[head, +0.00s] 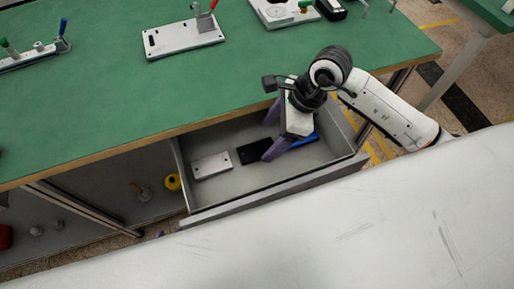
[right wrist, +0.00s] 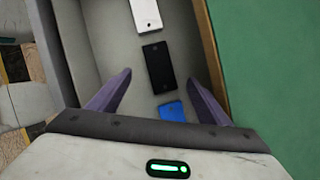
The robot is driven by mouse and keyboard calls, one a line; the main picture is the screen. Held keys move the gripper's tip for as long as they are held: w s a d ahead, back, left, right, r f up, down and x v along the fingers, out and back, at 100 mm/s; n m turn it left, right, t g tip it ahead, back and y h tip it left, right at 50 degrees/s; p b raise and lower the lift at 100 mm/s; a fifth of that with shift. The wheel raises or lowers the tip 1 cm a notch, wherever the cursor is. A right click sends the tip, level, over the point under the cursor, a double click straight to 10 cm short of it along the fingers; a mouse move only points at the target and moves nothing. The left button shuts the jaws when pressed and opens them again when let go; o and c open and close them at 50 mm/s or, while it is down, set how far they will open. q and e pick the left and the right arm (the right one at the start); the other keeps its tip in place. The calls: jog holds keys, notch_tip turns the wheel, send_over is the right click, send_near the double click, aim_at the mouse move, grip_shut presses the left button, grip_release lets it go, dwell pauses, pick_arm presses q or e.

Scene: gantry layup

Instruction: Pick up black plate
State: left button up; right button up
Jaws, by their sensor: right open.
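The black plate (head: 254,151) lies flat in the open grey drawer, between a white plate (head: 211,165) and a blue plate (head: 303,140). In the right wrist view the black plate (right wrist: 158,66) is fully visible, ahead of the fingertips. My right gripper (head: 271,134) is over the drawer with its purple fingers spread and nothing between them. In the head view one finger covers part of the black plate's right end. In the right wrist view the open fingers (right wrist: 160,80) stand on both sides of the row, with the blue plate (right wrist: 171,112) nearest. My left gripper is not in view.
The drawer's walls (head: 270,193) surround the plates, and the green tabletop (head: 120,110) overhangs its back side. A white fixture plate (head: 185,39) and other fixtures stand on the table. A yellow round item (head: 173,182) lies on the lower shelf, left of the drawer.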

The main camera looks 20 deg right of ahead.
aim_at(258, 149)
jog(key=x, duration=0.5)
jog(key=shift+a+f, duration=0.15)
jog(key=shift+f, duration=0.15)
jog(key=c, duration=1.5)
